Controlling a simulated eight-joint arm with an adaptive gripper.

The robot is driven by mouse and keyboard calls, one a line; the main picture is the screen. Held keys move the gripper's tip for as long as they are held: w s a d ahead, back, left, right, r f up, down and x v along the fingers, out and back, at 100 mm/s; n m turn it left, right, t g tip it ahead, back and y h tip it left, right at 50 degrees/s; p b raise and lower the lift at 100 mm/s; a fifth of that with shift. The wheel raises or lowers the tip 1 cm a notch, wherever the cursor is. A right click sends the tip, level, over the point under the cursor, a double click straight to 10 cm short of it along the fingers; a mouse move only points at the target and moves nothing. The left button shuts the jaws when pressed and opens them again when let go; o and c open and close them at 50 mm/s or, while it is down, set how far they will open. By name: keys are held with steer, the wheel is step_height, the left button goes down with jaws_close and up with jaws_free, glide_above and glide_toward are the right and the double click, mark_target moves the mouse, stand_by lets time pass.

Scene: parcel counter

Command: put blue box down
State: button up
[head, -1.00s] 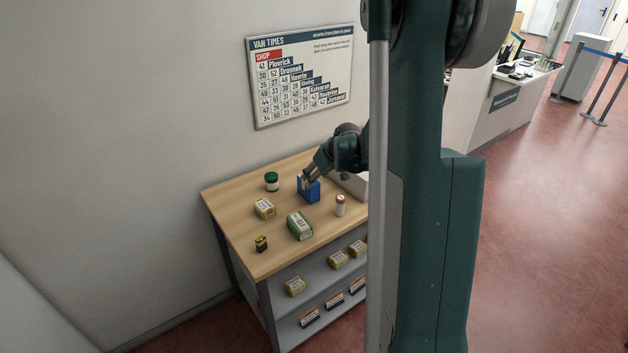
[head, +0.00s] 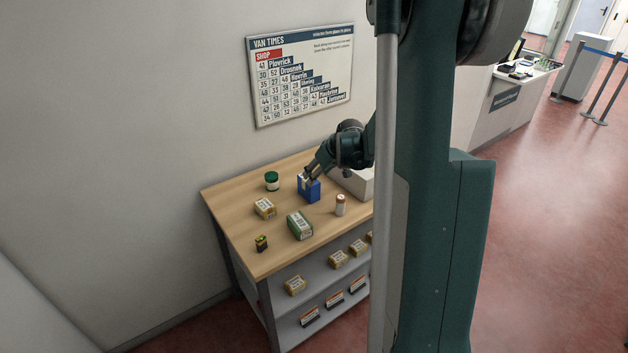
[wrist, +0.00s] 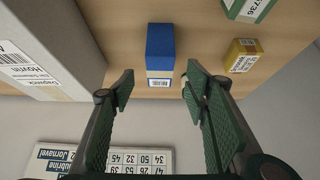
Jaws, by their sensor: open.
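The blue box (head: 309,189) stands upright on the wooden counter top (head: 252,246), near its back edge. In the wrist view the blue box (wrist: 160,52) shows its label and sits just beyond the fingertips, apart from them. My gripper (head: 309,180) is at the box in the head view, and its exact gap to the box is hard to tell there. In the wrist view my gripper (wrist: 158,85) is open with nothing between its fingers.
A large white parcel (head: 358,182) is close on the right. A board (head: 300,75) hangs on the wall behind.

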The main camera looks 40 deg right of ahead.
steer(key=shift+a+r, duration=0.1)
steer(key=s+a+r, duration=0.6)
steer(key=a+r, duration=0.1)
steer(key=a, duration=0.4)
steer(key=s+a+r, duration=0.5)
steer(key=a+r, duration=0.2)
steer(key=a, duration=0.4)
steer(key=s+a+r, duration=0.1)
steer(key=s+a, duration=0.7)
steer(key=s, duration=0.3)
steer(key=s+a+r, duration=0.1)
steer(key=s+a, duration=0.6)
steer(key=s, duration=0.5)
steer(key=shift+a+t, duration=0.3)
steer(key=shift+a, duration=0.1)
steer(key=shift+s, duration=0.1)
